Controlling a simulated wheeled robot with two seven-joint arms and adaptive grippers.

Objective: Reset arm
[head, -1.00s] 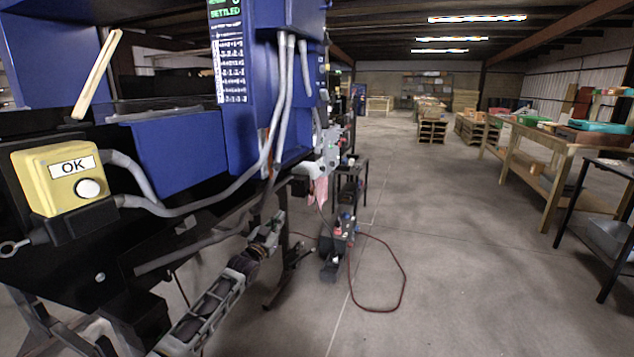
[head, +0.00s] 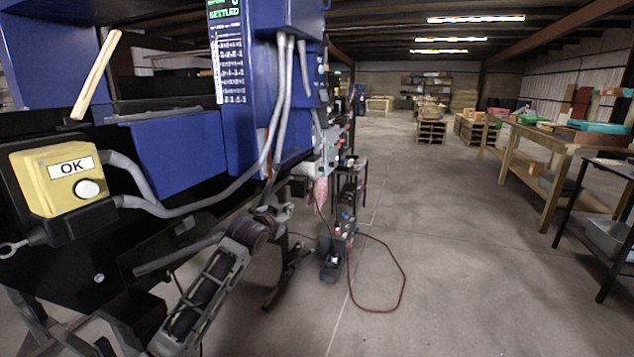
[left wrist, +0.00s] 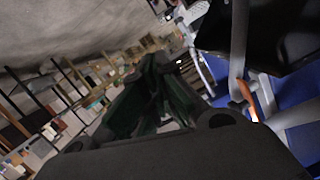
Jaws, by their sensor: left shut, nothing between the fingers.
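My left arm comes in from the bottom left of the head view and reaches up in front of the dark machine frame. Its gripper (head: 276,215) is at the arm's far end, below the blue machine housing and its grey cables, small and partly blurred. In the left wrist view the dark green fingers (left wrist: 152,95) are together, shut and empty. My right gripper is in neither view.
The yellow box with the OK button (head: 60,178) and the blue bin (head: 175,155) are on the machine at left. A red hose (head: 402,285) lies on the floor. A wooden workbench (head: 545,150) stands at right.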

